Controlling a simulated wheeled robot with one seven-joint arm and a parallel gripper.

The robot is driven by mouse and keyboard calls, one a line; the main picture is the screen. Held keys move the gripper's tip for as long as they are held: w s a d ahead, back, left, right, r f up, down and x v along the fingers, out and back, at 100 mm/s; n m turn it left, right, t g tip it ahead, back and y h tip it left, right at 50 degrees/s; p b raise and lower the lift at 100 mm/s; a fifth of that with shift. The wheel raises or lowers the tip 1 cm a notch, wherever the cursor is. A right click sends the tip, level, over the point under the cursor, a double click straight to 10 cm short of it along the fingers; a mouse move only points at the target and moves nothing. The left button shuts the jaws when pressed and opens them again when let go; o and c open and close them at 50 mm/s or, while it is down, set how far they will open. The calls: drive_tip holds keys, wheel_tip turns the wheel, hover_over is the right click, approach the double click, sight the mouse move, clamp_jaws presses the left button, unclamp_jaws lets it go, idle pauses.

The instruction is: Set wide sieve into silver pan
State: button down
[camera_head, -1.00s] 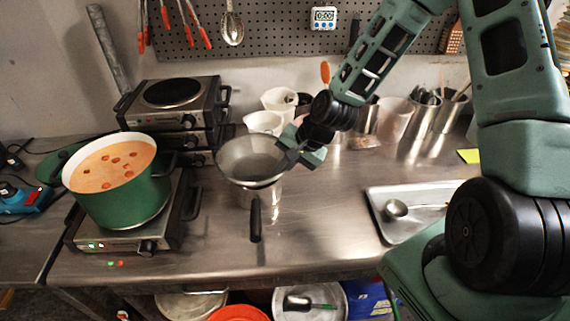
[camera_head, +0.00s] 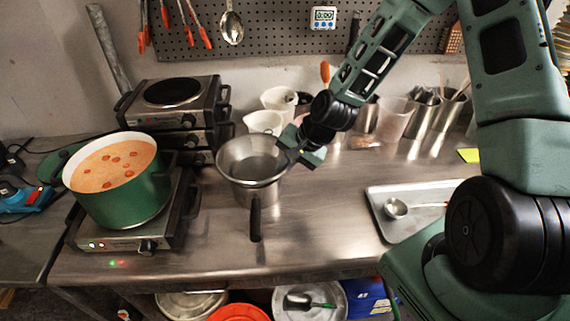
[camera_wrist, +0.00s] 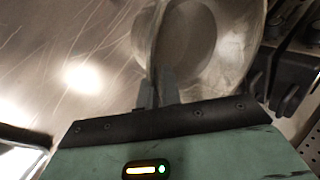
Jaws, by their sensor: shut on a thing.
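The wide sieve (camera_head: 251,160) is a wide metal bowl-shaped strainer. It sits at the top of the silver pan (camera_head: 268,196), whose black handle (camera_head: 255,220) points to the front of the counter. My gripper (camera_head: 292,154) is shut on the sieve's right rim. In the wrist view my gripper (camera_wrist: 158,88) pinches the rim of the sieve (camera_wrist: 215,60). The sieve hides the pan's opening, so I cannot tell how deep it rests or whether it bears fully on the pan.
A green pot (camera_head: 120,190) of orange soup with red pieces stands on a lit hot plate (camera_head: 125,240) at left. Stacked burners (camera_head: 175,105) and white jugs (camera_head: 265,122) are behind. A tray (camera_head: 400,225) with a ladle lies at right. The counter in front is clear.

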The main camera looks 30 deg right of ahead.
drive_tip(key=shift+f+b, duration=0.3)
drive_tip(key=shift+f, duration=0.15)
drive_tip(key=c, duration=1.5)
unclamp_jaws()
drive_tip(key=p+v, duration=0.2)
drive_tip(key=v, duration=1.5)
drive_tip(key=shift+r, duration=0.2)
